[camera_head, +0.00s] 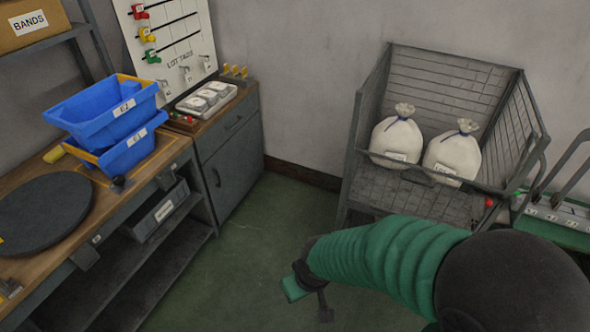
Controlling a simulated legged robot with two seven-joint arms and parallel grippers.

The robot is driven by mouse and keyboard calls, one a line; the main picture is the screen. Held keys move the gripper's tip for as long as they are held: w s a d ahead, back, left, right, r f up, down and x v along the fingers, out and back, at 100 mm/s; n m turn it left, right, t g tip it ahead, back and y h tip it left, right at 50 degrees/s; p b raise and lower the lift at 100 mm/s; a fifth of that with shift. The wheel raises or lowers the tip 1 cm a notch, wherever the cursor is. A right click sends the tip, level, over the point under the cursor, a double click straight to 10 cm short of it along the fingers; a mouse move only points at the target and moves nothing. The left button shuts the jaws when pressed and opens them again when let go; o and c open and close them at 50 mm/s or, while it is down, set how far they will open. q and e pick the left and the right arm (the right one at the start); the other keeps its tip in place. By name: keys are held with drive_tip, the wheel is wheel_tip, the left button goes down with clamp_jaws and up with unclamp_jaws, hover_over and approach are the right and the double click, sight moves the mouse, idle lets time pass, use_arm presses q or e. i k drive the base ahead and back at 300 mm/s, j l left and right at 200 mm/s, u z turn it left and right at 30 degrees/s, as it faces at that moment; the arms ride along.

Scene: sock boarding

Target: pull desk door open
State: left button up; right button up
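The desk's grey cabinet door (236,172) is below a drawer (231,124), at the right end of the workbench. It looks closed, flush with the cabinet front. Its dark handle (217,177) is near the door's left edge. My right gripper (308,302) is on the end of the green-sleeved arm that comes in from the right. It hangs over the green floor, to the right of the door and nearer to me, touching nothing. Its two fingers look apart with nothing between them. My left gripper is not in view.
The green floor (240,270) before the door is clear. A wire cage cart (440,90) with two white sacks (397,140) stands at right. Blue bins (105,110) and a dark round turntable (45,212) sit on the bench at left. A shelf is beneath it.

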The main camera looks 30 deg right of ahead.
sight(231, 171)
drive_tip(key=z, duration=0.45)
drive_tip(key=i+j+u, duration=0.2)
drive_tip(key=i, duration=0.7)
drive_tip(key=i+j+u, duration=0.2)
drive_tip(key=i, duration=0.7)
drive_tip(key=l, duration=0.1)
